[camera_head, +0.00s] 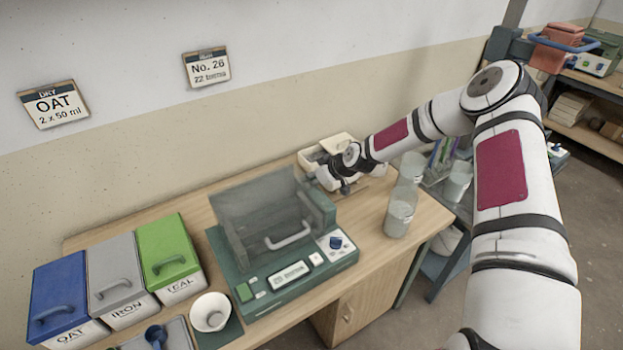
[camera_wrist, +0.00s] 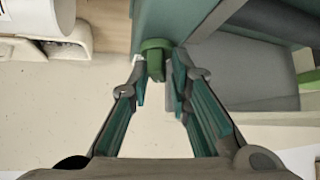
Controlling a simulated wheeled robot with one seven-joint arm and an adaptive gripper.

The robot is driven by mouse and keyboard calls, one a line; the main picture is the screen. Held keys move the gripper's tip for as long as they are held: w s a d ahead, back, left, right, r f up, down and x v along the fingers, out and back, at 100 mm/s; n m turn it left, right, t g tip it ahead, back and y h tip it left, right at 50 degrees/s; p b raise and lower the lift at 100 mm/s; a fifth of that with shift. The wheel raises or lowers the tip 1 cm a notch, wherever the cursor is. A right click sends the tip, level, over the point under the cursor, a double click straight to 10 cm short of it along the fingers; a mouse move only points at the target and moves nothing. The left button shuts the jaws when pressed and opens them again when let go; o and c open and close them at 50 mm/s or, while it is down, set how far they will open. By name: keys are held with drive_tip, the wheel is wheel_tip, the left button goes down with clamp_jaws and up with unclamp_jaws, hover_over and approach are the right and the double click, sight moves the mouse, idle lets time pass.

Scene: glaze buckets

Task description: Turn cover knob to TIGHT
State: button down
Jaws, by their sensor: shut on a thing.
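The green bench machine (camera_head: 285,285) stands on the wooden table. Its smoky see-through cover (camera_head: 255,205) has a pale handle (camera_head: 289,236). My gripper (camera_head: 336,183) is at the machine's far right side. In the wrist view, a small green cover knob (camera_wrist: 155,48) sticks out of the machine's green side wall. My gripper's fingers (camera_wrist: 163,85) are shut on the knob, one on each side. The TIGHT mark and the knob's setting cannot be read in either view. The knob is hidden in the head view.
Blue, grey and green lidded bins (camera_head: 110,274) stand to the left, with a white bowl (camera_head: 211,312) in front of the machine. Glass jars (camera_head: 399,213) stand close to the right of the machine. A pale tray (camera_head: 328,147) lies behind my gripper.

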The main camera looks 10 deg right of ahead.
drive_tip(key=shift+w+d+r, duration=0.1)
drive_tip(key=shift+w+d, duration=0.1)
drive_tip(key=shift+w, duration=0.15)
drive_tip(key=c, duration=1.6)
unclamp_jaws()
drive_tip(key=shift+c, duration=0.2)
drive_tip(key=shift+a, duration=0.25)
drive_tip(key=shift+s+d+r, duration=0.15)
drive_tip(key=shift+d, duration=0.1)
drive_tip(key=shift+d+p+v, duration=0.15)
drive_tip(key=shift+p+v, duration=0.3)
drive_tip(key=shift+v, duration=0.75)
drive_tip(key=shift+d+p+v, duration=0.15)
drive_tip(key=shift+p+v, duration=0.3)
drive_tip(key=shift+v, duration=0.8)
drive_tip(key=d+v, duration=0.1)
drive_tip(key=v, duration=0.9)
drive_tip(key=shift+d, duration=0.1)
